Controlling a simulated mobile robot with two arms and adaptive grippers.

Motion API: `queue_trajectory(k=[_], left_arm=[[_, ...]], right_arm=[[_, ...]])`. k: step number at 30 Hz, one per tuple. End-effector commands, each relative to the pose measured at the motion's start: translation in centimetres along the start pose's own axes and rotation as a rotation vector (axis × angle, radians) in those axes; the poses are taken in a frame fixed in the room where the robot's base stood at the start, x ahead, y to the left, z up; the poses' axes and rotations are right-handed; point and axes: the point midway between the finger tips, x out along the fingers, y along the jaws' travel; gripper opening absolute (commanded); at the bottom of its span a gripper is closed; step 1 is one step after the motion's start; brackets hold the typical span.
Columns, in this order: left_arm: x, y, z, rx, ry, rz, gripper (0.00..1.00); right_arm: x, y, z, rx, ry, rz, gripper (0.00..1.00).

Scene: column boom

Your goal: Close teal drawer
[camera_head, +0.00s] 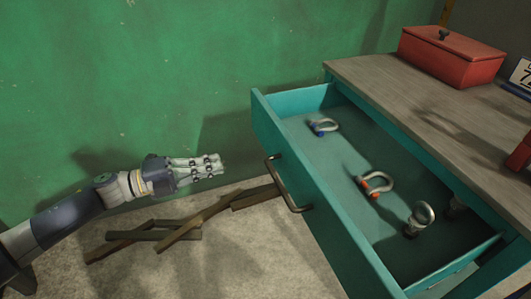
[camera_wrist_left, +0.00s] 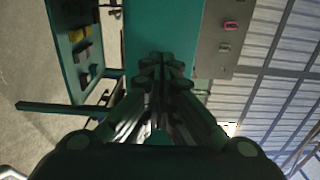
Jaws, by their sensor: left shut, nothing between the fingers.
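The teal drawer (camera_head: 318,206) is pulled out of the teal cabinet under a grey worktop (camera_head: 440,110). A dark bar handle (camera_head: 283,187) is on its front. Inside lie a shackle with a blue pin (camera_head: 323,126), a shackle with an orange pin (camera_head: 375,184) and an eye bolt (camera_head: 421,217). My left gripper (camera_head: 222,165) is shut and empty, to the left of the drawer front and apart from it. In the left wrist view its fingers (camera_wrist_left: 162,65) are together in front of a teal surface (camera_wrist_left: 160,25). My right gripper is not in view.
A red toolbox (camera_head: 451,56) stands on the worktop's far end. Several wooden pieces (camera_head: 165,232) lie on the floor below my left gripper. A green wall (camera_head: 120,80) is behind. The space between my gripper and the drawer front is clear.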

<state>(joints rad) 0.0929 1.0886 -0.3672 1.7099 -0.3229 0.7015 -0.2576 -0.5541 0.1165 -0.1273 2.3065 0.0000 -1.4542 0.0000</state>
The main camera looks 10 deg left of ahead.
Motion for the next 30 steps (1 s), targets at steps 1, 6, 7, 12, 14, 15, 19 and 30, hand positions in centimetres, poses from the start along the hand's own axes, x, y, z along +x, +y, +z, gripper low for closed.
queue_trajectory(k=[1,6,7,12,14,15,19,30], left_arm=[[0.4,-0.2,0.0,0.001,0.000,-0.003,0.00],[2.4,-0.3,0.1,0.001,-0.001,-0.005,0.00],[2.9,-0.3,0.1,0.001,-0.002,-0.005,0.00],[5.6,-0.3,0.1,-0.001,-0.002,-0.005,0.00],[6.7,-0.3,0.1,0.000,-0.002,-0.005,0.00],[7.4,-0.3,0.1,0.001,-0.002,-0.006,0.00],[9.6,-0.3,0.1,-0.001,-0.003,-0.006,0.00],[13.5,-0.1,0.2,-0.003,-0.005,-0.001,0.00]], right_arm=[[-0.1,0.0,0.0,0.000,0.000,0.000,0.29],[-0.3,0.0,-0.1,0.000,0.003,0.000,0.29],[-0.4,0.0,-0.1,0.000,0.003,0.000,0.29],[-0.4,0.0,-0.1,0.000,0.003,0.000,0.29],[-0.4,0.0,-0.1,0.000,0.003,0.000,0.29],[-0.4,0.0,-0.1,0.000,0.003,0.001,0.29],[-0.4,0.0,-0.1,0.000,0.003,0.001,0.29],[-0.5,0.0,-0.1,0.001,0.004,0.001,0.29]])
